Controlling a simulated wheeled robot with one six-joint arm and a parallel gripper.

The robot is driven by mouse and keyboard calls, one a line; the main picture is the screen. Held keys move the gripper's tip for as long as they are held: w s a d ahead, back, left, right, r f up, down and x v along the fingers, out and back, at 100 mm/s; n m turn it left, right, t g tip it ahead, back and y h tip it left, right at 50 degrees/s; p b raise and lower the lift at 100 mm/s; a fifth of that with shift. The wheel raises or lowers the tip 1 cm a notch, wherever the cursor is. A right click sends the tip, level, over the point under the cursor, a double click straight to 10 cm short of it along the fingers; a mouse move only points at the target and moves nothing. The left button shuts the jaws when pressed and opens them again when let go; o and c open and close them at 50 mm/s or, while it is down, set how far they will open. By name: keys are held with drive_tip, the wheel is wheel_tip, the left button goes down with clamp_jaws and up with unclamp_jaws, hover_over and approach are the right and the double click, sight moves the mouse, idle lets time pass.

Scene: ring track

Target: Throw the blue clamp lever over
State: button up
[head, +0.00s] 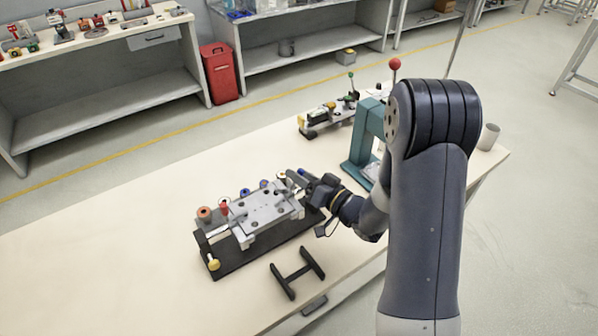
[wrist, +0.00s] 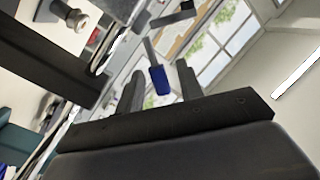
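The blue clamp lever (wrist: 160,80) has a blue grip on a grey metal stem. In the wrist view its grip lies between the two fingers of my gripper (wrist: 158,88), with a visible gap on each side. The fingers are apart. In the head view my gripper (head: 308,186) is at the right end of the grey metal fixture (head: 262,216), which sits on a dark base plate on the table. The lever's blue end (head: 301,172) seems to show by the fingertips there; the fingers partly hide it.
The fixture also carries a red knob (head: 224,207), an orange knob (head: 204,212) and a yellow knob (head: 214,265). A black H-shaped handle (head: 298,272) lies in front. A teal press (head: 366,145) stands behind my arm. The table's left part is clear.

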drive_tip(key=shift+w+a, duration=0.25)
drive_tip(key=shift+a, duration=0.05)
drive_tip(key=shift+c, duration=0.5)
clamp_jaws()
drive_tip(key=shift+b, duration=0.3)
drive_tip(key=n+b, duration=0.2)
drive_tip(key=shift+s+a+r+n+h, duration=0.15)
drive_tip(key=shift+s+a+n+h, duration=0.15)
drive_tip(key=shift+a, duration=0.1)
drive_tip(key=shift+s+a+r+n+h+b, duration=0.15)
drive_tip(key=shift+s+a+n+h+b, duration=0.15)
drive_tip(key=shift+n+b, duration=0.65)
drive_tip(key=shift+s+a+r+n+h+b, duration=0.1)
drive_tip(key=shift+s+a+n+h+b, duration=0.2)
drive_tip(key=shift+n+b, duration=0.6)
drive_tip(key=shift+w+a, duration=0.1)
drive_tip(key=shift+w, duration=0.05)
drive_tip(key=shift+o, duration=0.5)
unclamp_jaws()
